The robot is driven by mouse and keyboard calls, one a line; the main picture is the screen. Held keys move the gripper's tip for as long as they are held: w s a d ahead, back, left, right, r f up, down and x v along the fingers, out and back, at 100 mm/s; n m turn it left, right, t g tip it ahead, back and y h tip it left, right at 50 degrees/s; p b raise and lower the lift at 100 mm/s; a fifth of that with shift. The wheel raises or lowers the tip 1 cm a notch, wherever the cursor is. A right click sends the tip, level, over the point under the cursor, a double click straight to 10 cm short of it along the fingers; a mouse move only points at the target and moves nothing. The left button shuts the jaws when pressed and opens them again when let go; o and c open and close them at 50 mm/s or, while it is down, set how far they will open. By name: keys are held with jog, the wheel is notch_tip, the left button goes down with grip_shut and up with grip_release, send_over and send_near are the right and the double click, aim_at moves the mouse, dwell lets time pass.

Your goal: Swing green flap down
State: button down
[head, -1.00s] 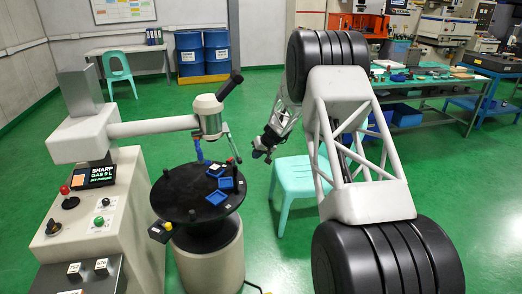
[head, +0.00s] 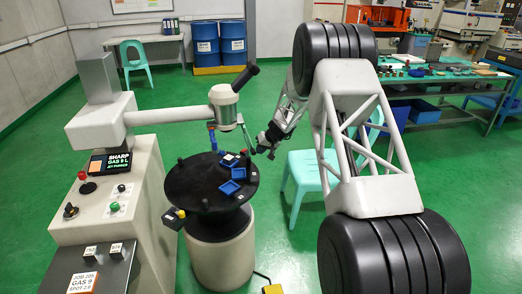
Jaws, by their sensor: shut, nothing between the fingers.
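My gripper (head: 263,147) is dark and small in the head view. It is shut with nothing held. It is in the air near the right edge of the round black worktable (head: 190,199), close to the thin rod hanging from the machine head. A round green control (head: 114,206) sits on the sloping top of the grey console at the left, with a small black part (head: 121,188) just behind it.
The machine head (head: 223,108) hangs over the worktable on a horizontal arm. Blue trays (head: 234,187) and small dark posts stand on the worktable. A red knob (head: 88,187) is on the console. A teal stool (head: 305,165) stands behind my arm.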

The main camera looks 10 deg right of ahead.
jog(key=a, duration=0.1)
jog(key=a+f+y, duration=0.1)
jog(key=a+y, duration=0.1)
jog(key=shift+a+f+m, duration=0.15)
jog(key=shift+f+m, duration=0.1)
jog(key=shift+m, duration=0.05)
jog(key=shift+d, duration=0.2)
jog(key=d, duration=0.1)
send_near(254, 151)
jog(key=d, duration=0.1)
jog(key=d+f, duration=0.1)
jog(key=d, duration=0.1)
jog(key=d+f, duration=0.1)
jog(key=shift+w+d+f, duration=0.1)
jog(key=shift+w+d, duration=0.05)
jog(key=shift+d, duration=0.1)
dwell(0.4)
